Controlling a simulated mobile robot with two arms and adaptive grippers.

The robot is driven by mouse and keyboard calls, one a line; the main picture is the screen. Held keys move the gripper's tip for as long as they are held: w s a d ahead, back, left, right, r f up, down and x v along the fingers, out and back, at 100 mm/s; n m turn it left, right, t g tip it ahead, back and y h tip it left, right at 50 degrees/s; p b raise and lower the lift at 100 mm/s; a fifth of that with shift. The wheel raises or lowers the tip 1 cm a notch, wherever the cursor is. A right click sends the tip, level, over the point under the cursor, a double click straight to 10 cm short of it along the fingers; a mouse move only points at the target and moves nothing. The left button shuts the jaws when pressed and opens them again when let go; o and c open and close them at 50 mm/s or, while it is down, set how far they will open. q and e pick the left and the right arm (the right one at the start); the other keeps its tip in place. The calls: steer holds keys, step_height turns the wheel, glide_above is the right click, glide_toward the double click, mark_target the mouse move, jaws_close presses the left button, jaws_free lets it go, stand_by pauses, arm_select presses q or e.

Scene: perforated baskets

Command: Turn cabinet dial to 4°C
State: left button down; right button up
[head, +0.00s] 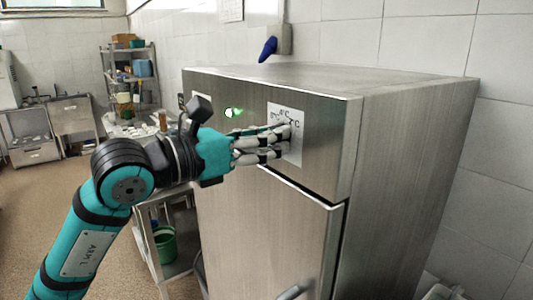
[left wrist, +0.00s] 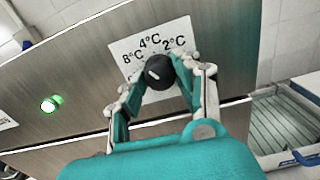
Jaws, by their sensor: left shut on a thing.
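The steel cabinet (head: 265,215) stands in the middle of the head view. On its upper front panel is a white label (head: 298,153), which shows 8°C, 4°C and 2°C from left to right in the left wrist view (left wrist: 120,48). Below the 4°C marking is the round black dial (left wrist: 160,71). A light mark shows on the dial's left part; I cannot tell exactly which value it points to. My left gripper (head: 287,142) is shut on the dial, with a finger on either side in the left wrist view (left wrist: 157,88). In the head view the fingers hide the dial. My right gripper is not in view.
A green light (head: 233,112) glows on the panel left of the label. The cabinet door (head: 265,230) is closed below. A shelf rack (head: 130,75) and a green bucket (head: 165,243) stand to the left. A ribbed container (left wrist: 285,125) shows at right in the left wrist view.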

arm_select(q)
steer(key=shift+m+b, duration=3.1)
steer(key=shift+b, duration=0.55)
steer(key=c, duration=0.9)
jaws_free()
steer(key=shift+c, duration=0.2)
steer(key=v, duration=1.2)
